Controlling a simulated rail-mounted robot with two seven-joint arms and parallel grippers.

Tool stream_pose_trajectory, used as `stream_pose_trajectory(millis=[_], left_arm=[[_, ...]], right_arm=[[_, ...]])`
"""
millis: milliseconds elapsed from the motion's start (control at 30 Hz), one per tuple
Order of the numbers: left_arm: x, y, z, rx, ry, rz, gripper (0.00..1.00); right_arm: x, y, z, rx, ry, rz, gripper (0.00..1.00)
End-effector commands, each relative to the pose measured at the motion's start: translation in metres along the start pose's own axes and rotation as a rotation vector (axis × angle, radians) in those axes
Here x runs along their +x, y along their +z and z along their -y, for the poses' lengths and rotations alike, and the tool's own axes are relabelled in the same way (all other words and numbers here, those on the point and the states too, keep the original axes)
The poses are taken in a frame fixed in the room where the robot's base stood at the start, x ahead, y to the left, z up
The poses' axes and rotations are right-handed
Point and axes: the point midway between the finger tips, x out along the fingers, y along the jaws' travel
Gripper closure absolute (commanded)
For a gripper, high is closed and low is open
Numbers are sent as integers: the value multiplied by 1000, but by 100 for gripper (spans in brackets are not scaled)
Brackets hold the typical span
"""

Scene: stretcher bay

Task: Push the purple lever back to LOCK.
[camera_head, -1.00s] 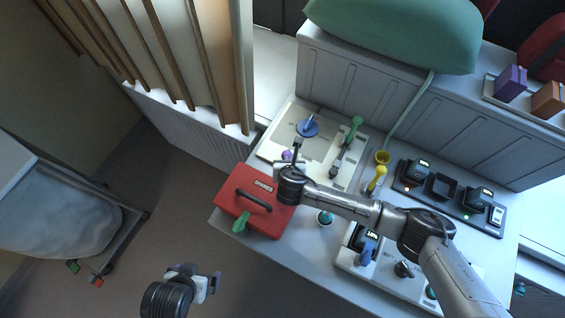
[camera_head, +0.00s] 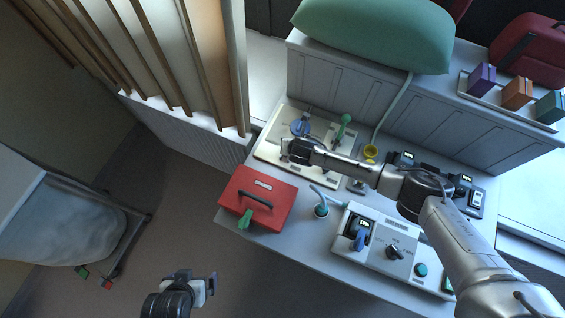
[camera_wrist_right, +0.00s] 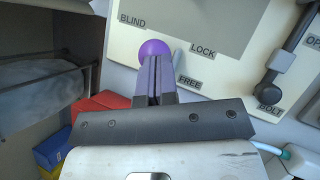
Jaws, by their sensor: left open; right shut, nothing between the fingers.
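The purple lever knob (camera_wrist_right: 154,49) shows in the right wrist view, on the cream panel (camera_wrist_right: 120,48) with the labels BLIND, LOCK and FREE around it. My right gripper (camera_wrist_right: 157,62) is shut and empty, with its tips overlapping the knob's lower edge; I cannot tell whether they touch. The lever's shaft is mostly hidden. In the head view my right gripper (camera_head: 284,150) is over the panel (camera_head: 266,151) and the purple knob is hidden. My left gripper (camera_head: 208,287) is open and empty over the floor at lower left.
A blue round control (camera_head: 300,127) and a green-handled lever (camera_head: 343,126) stand on the same panel. A red box (camera_head: 258,202) stands in front of it. A yellow cup (camera_head: 371,152) and a white control box (camera_head: 383,252) are to the right.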

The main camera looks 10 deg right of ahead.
Motion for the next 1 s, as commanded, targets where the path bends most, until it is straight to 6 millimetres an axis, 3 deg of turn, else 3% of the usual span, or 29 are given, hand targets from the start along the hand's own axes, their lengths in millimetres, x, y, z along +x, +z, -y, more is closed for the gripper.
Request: stream_pose_trajectory(millis=[367, 1000], left_arm=[[1, 0, 0, 0, 0, 0, 0], [-16, -5, 1, 0, 0, 0, 0]], right_arm=[[5, 8, 4, -2, 0, 1, 100], [-9, 16, 1, -2, 1, 0, 100]])
